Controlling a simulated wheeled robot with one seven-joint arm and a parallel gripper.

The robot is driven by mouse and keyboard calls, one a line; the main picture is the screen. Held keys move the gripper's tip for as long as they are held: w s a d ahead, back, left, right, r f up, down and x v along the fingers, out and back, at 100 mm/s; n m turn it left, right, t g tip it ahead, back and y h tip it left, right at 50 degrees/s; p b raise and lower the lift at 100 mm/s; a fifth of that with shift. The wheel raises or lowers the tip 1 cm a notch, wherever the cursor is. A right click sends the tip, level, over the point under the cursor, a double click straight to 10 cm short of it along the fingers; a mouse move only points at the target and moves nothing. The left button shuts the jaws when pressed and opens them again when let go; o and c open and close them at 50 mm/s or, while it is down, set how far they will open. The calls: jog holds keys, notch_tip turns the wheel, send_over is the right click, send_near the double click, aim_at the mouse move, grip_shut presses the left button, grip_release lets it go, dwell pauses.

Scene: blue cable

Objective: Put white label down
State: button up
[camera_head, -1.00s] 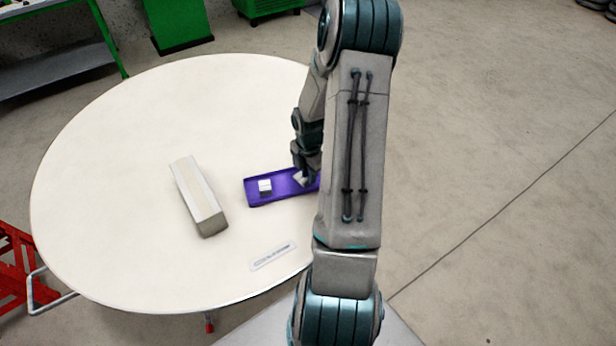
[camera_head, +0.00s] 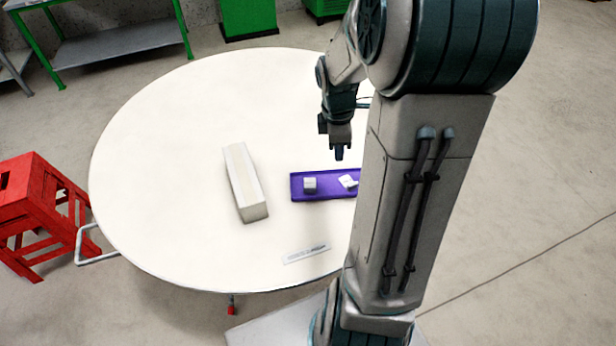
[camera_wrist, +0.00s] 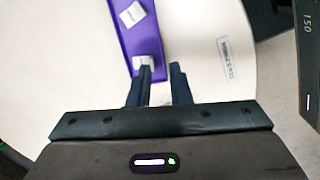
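A flat white label strip with dark print (camera_head: 306,254) lies on the table's front part; it also shows at the upper right of the wrist view (camera_wrist: 224,60). A purple tray (camera_head: 328,193) lies on the table, with two small white pieces in it. One white piece (camera_head: 310,184) sits near its left end and the other (camera_head: 348,181) looks tilted near its right part. My gripper (camera_head: 339,153) is above and behind the tray. In the wrist view its fingers (camera_wrist: 161,68) are apart with nothing seen between them; the left fingertip partly overlaps a white piece (camera_wrist: 141,61).
A long white box (camera_head: 245,183) lies left of the tray on the round white table (camera_head: 170,170). Much of the table's left and back is clear. A red stool (camera_head: 35,205) stands left of the table. My arm hides the tray's right end and the table's right side.

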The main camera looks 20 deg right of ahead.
jog(key=s+a+r+m+t, duration=0.1)
jog(key=s+a+r+m, duration=0.3)
jog(key=s+a+m, duration=0.2)
jog(key=s+a+r+m+t+y, duration=0.1)
jog(key=s+a+r+m, duration=0.4)
jog(key=s+a+m, duration=0.2)
jog(key=shift+a+t, duration=0.3)
jog(key=shift+a, duration=0.6)
jog(key=shift+r, duration=0.1)
